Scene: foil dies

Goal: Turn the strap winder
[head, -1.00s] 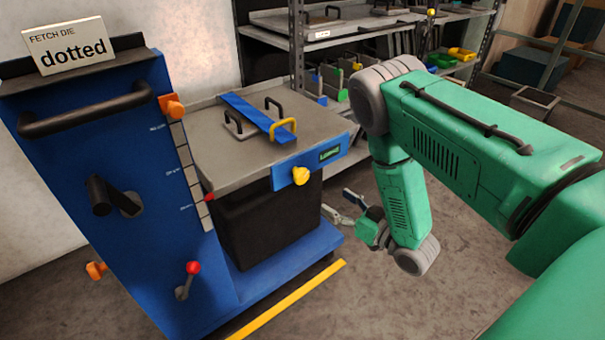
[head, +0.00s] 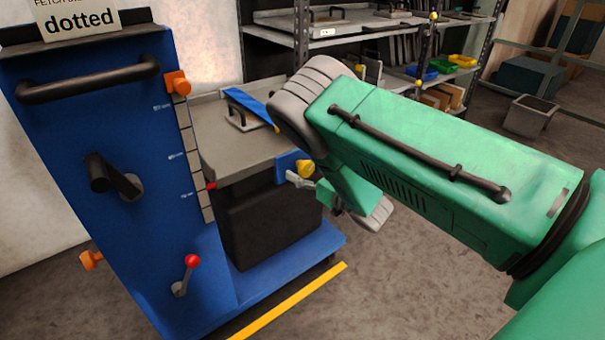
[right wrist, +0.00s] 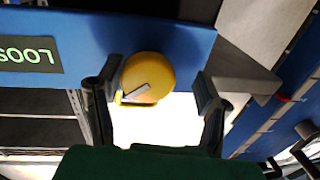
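The strap winder is a yellow knob (head: 305,168) on the blue front panel (head: 286,165) of the cart's steel top. My right gripper (head: 300,181) is at the knob. Its open fingers (right wrist: 157,82) stand on either side of the knob with gaps to it. The blue strap (head: 247,106) lies across the die plate with a black handle (head: 243,114), partly hidden by my right arm. My left gripper is out of view.
The blue cart column (head: 110,215) at the left carries a push bar (head: 90,80), a black crank (head: 115,180) and a red-knobbed lever (head: 188,270). A sign (head: 80,20) reads "dotted". Shelving (head: 370,25) stands behind. The floor at the right is open.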

